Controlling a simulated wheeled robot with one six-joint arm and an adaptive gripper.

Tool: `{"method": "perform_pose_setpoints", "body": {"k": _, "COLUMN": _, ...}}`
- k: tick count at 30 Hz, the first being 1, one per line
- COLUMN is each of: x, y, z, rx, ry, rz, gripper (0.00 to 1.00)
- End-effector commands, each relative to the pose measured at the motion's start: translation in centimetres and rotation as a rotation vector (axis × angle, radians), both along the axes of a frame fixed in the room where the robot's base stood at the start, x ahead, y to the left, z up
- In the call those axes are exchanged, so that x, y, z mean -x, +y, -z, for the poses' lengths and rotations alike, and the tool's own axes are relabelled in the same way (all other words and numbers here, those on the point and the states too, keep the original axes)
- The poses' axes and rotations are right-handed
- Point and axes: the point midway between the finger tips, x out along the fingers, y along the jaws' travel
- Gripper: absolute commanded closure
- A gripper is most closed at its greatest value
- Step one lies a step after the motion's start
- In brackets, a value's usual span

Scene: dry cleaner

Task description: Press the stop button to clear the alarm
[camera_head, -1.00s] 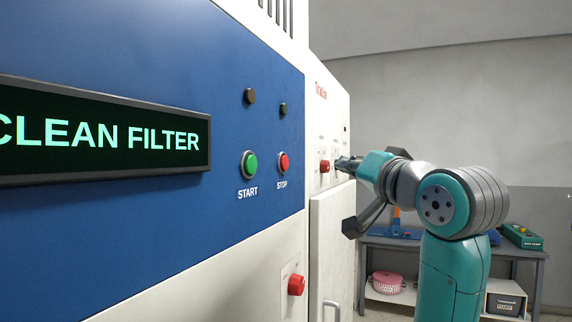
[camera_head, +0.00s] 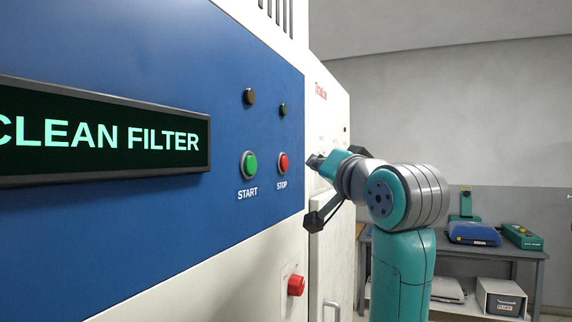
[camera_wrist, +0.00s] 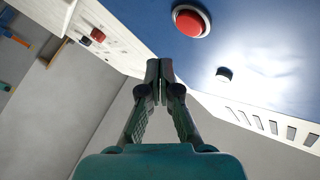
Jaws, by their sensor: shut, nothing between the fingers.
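The red stop button (camera_head: 284,162) sits on the blue panel above the label STOP. It also shows near the top of the wrist view (camera_wrist: 191,22). The green start button (camera_head: 249,165) is to its left. The display (camera_head: 105,135) reads CLEAN FILTER. My gripper (camera_head: 310,160) is just right of the stop button in the head view, with a gap between them. In the wrist view my fingers (camera_wrist: 159,82) are shut together and empty, pointing toward the machine, with the stop button beyond and to the right of the tips.
Two dark round indicators (camera_head: 250,97) are above the buttons. A red knob (camera_head: 297,285) juts from the white lower panel. A second white machine (camera_head: 328,110) stands behind my gripper. A grey table (camera_head: 512,251) with equipment is at the back right.

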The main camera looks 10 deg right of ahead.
Motion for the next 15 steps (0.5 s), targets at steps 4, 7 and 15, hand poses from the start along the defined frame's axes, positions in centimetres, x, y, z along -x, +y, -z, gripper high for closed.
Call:
{"method": "perform_pose_setpoints", "body": {"k": 4, "x": -0.9, "y": 1.3, "z": 0.0, "rx": -0.001, "ry": 0.001, "rz": -0.002, "gripper": 1.0}}
{"method": "perform_pose_setpoints", "body": {"k": 7, "x": -1.4, "y": 1.9, "z": 0.0, "rx": -0.001, "ry": 0.001, "rz": -0.001, "gripper": 1.0}}
{"method": "perform_pose_setpoints", "body": {"k": 15, "x": -1.7, "y": 2.4, "z": 0.0, "rx": 0.0, "ry": 0.0, "rz": 0.0, "gripper": 1.0}}
